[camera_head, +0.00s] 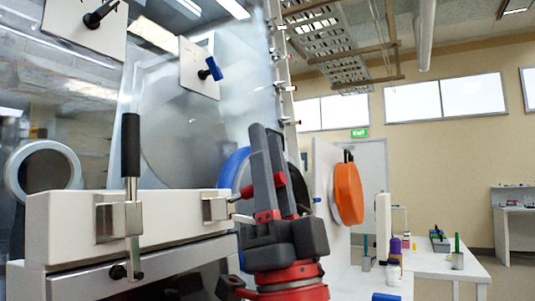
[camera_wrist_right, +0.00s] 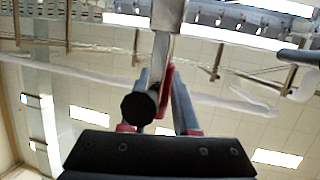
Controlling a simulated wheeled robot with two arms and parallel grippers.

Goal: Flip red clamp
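The red clamp (camera_head: 215,208) is mounted at the right end of the white bar on the glovebox front. Its metal bracket shows, with a red part reaching right behind my fingers. My right gripper (camera_head: 264,140) points upward just right of this bracket, its two dark fingers close together in this view. In the right wrist view a red strip (camera_wrist_right: 166,80) lies between the fingers (camera_wrist_right: 163,95), and a round black end piece overlaps the left finger. Whether the fingers press on the red part cannot be told. My left gripper is not in view.
A second clamp with an upright black handle (camera_head: 131,145) is on the left of the white bar (camera_head: 165,225). Blue and orange round port covers (camera_head: 348,193) stand behind and right of my gripper. A white table (camera_head: 440,265) with small items is at the right.

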